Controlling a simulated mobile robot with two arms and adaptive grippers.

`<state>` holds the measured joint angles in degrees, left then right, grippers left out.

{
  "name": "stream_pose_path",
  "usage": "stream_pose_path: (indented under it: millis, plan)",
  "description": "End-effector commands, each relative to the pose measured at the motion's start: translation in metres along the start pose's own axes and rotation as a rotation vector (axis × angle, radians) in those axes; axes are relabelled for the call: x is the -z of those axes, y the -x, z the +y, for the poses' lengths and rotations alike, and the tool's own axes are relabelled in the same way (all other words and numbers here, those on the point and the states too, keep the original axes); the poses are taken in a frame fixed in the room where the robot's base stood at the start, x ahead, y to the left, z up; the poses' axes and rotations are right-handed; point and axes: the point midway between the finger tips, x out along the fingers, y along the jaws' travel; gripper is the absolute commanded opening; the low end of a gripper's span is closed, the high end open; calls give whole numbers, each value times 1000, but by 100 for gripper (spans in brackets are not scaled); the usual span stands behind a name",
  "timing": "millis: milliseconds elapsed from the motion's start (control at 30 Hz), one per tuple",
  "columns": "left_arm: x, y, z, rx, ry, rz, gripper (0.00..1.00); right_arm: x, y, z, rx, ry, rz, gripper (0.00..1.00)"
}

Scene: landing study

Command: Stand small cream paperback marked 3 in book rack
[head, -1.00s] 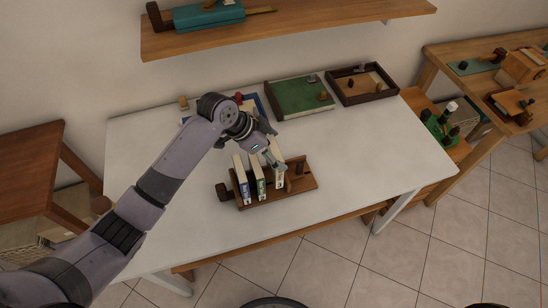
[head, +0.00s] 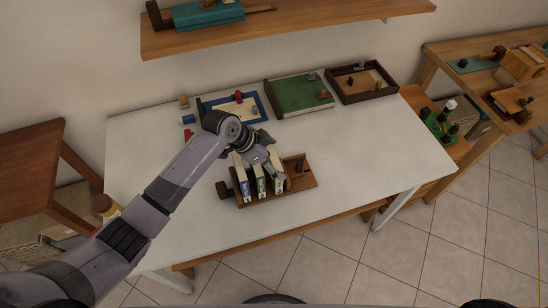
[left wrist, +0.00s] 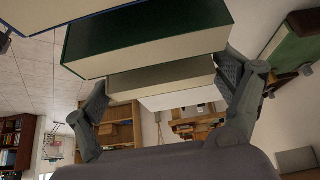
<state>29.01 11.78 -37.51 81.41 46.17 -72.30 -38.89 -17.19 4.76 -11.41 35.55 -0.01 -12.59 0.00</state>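The book rack (head: 305,184) is a brown wooden stand near the front of the white table. A book with a blue spine, a book with a green spine and a cream paperback (head: 280,185) stand upright in it, the cream one farthest right. My left gripper (head: 268,167) is over the rack and hides the books' tops. In the left wrist view the gripper (left wrist: 165,95) has a finger at each end of the cream paperback (left wrist: 165,80), seemingly against it; the green book (left wrist: 145,40) is beside it. The number is too small to read. My right gripper is not in view.
Behind the rack on the white table (head: 380,160) lie a blue-edged board (head: 262,114), a large green book (head: 298,98) and a dark tray (head: 362,84). A shelf (head: 290,28) overhangs the back. The table's right side is clear.

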Motion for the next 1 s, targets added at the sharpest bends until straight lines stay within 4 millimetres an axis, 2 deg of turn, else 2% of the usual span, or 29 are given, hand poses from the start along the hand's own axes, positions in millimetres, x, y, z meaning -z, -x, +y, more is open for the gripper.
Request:
stream_pose_path:
  millis: [133,433,567,667,1000]
  plan:
    - [0,0,0,0,0,0,100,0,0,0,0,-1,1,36]
    - [0,1,0,0,0,0,100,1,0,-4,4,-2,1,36]
    - [2,9,-1,3,-2,1,100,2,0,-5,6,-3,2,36]
    - [1,24,-2,5,-2,1,100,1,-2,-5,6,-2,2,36]
    - [1,96,-1,5,-3,0,100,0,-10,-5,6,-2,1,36]
